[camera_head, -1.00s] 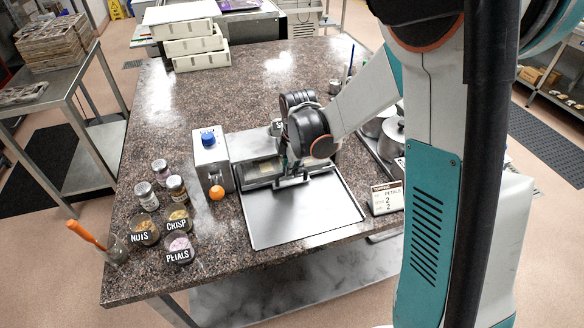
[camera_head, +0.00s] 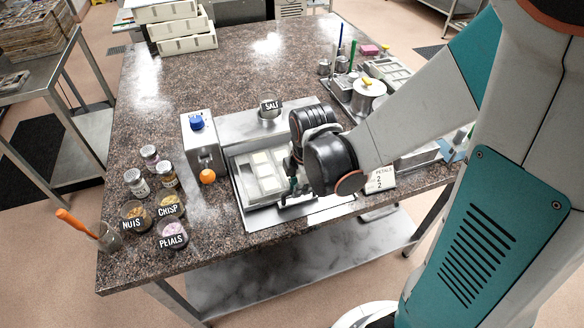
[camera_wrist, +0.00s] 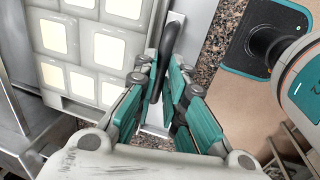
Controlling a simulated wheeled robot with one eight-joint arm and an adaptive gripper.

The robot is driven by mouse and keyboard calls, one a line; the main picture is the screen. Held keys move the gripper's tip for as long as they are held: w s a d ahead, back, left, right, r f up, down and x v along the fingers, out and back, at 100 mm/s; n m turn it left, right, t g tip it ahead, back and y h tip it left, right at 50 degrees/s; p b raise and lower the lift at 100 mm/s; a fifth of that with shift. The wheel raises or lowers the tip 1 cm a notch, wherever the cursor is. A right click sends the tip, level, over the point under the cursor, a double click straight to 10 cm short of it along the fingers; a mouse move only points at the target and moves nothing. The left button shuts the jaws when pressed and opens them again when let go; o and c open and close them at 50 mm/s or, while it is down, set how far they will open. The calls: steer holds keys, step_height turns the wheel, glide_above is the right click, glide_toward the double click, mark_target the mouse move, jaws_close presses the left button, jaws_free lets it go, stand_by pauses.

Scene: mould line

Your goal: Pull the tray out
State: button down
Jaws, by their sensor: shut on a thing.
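The pale tray (camera_head: 249,187), with square cavities, sits out on the flat metal plate (camera_head: 322,216) in front of the machine. The wrist view shows the tray (camera_wrist: 88,72) at the left, with cream-filled squares. My gripper (camera_head: 289,190) is at the tray's front right side. My wrist hides the right part of the plate in the head view.
A box with a blue knob (camera_head: 197,123) and an orange ball (camera_head: 208,176) stands left of the tray. Topping jars (camera_head: 171,235) are at the front left. A salt pot (camera_head: 270,107) stands behind. A label card (camera_head: 380,180) and pots (camera_head: 368,97) are at the right.

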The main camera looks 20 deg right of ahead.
steer(key=shift+s, duration=2.6)
steer(key=c, duration=1.7)
jaws_free()
steer(key=shift+s, duration=0.15)
steer(key=shift+o, duration=0.2)
steer(key=shift+r, duration=0.15)
step_height(320, 180, up, 12)
steer(key=s, duration=0.2)
steer(key=shift+f, duration=0.25)
